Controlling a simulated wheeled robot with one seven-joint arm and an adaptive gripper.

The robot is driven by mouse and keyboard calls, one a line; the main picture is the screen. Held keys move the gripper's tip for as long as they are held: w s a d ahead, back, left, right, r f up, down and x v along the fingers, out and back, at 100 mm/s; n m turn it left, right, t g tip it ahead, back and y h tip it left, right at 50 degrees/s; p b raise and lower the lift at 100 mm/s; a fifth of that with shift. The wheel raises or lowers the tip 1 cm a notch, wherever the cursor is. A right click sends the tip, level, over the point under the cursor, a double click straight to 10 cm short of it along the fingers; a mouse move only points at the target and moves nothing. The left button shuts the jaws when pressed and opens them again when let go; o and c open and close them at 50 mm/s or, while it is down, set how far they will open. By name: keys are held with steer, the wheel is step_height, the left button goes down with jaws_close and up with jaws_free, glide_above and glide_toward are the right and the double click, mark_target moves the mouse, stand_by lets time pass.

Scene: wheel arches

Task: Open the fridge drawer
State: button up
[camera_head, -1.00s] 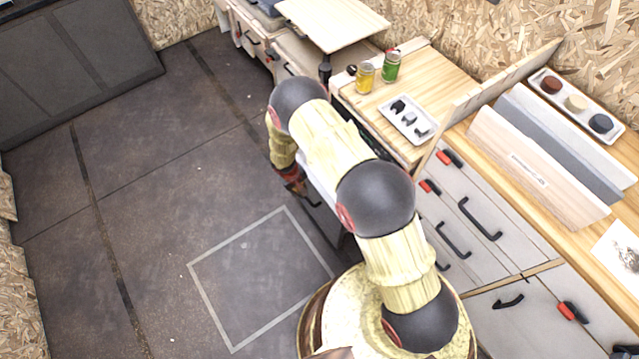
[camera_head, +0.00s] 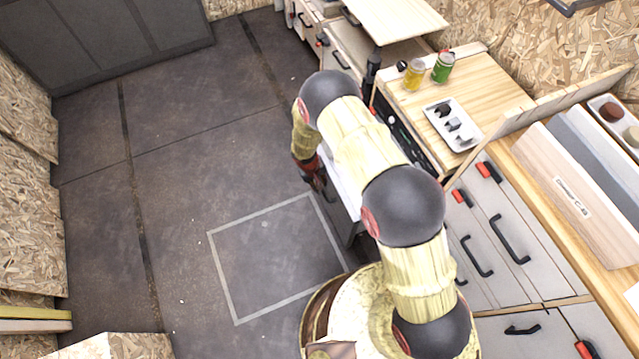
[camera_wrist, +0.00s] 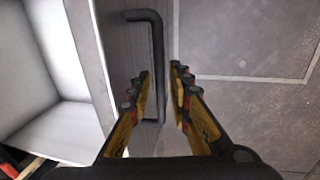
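The fridge drawer stands pulled out, its white interior (camera_wrist: 45,75) open at the left of the wrist view. Its dark grey front (camera_wrist: 122,40) carries a black bar handle (camera_wrist: 158,55). My gripper (camera_wrist: 160,85) has one finger on each side of the handle bar. The fingers are apart, with narrow gaps visible beside the bar, and I cannot tell whether either touches it. In the head view, my gripper (camera_head: 317,177) is beside the drawer's white interior (camera_head: 341,182), and my arm hides much of the drawer.
A counter (camera_head: 479,66) holds a yellow can (camera_head: 414,75), a green can (camera_head: 443,68) and a white tray (camera_head: 433,120). Closed drawers with black handles (camera_head: 510,240) are at right. The floor (camera_head: 180,200) left of my arm is clear.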

steer(key=shift+o, duration=0.8)
steer(key=shift+r, duration=0.1)
steer(key=shift+a+r, duration=0.1)
steer(key=shift+r, duration=0.2)
step_height(320, 180, up, 11)
steer(key=a, duration=0.2)
steer(key=shift+s, duration=0.35)
